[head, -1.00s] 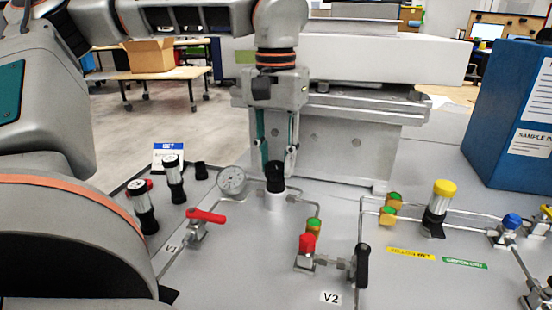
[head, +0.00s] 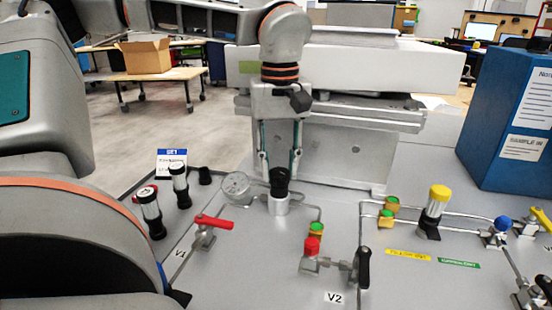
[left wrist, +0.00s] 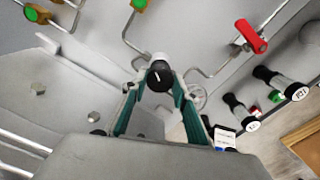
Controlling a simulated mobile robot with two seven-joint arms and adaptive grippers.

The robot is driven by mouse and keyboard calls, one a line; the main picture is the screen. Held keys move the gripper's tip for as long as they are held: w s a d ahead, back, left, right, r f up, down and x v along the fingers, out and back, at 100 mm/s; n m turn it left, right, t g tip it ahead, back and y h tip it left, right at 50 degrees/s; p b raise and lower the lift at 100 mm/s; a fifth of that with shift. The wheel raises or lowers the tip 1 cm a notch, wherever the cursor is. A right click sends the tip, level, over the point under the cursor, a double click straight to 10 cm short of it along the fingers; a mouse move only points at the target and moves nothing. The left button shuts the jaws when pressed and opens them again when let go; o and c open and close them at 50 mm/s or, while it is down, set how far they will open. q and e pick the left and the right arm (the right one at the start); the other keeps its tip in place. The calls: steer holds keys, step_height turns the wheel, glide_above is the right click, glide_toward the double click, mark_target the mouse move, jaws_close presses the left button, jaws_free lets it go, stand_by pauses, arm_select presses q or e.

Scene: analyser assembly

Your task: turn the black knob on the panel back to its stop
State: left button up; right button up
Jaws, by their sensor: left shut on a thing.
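The black knob (head: 279,181) stands upright on a pale round base on the grey panel (head: 230,275), beside the pressure gauge (head: 236,185). My left gripper (head: 280,172) comes straight down over it, and its two fingers are shut on the knob from both sides. In the left wrist view the knob (left wrist: 159,77) sits between the teal fingers of my left gripper (left wrist: 158,84); a short white mark shows on its top. The fingers partly hide the knob's sides. My right gripper is not in view.
A red-handled valve (head: 213,222) is left of the knob, with several black-and-silver cylinders such as this one (head: 151,212) behind it. A red-capped fitting (head: 312,247) and black lever (head: 363,267) are in front. A blue box (head: 510,120) stands at right.

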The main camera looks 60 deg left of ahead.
mark_target(279, 172)
arm_select(q)
steer(key=n, duration=0.6)
steer(key=shift+n+p, duration=0.3)
steer(key=n, duration=0.6)
steer(key=shift+f, duration=0.1)
steer(key=n, duration=0.5)
steer(key=shift+n, duration=0.4)
steer(key=n+b, duration=0.1)
steer(key=n, duration=0.4)
steer(key=shift+s+n, duration=0.1)
steer(key=shift+n, duration=0.3)
steer(key=o, duration=1.1)
step_height(279, 172, up, 12)
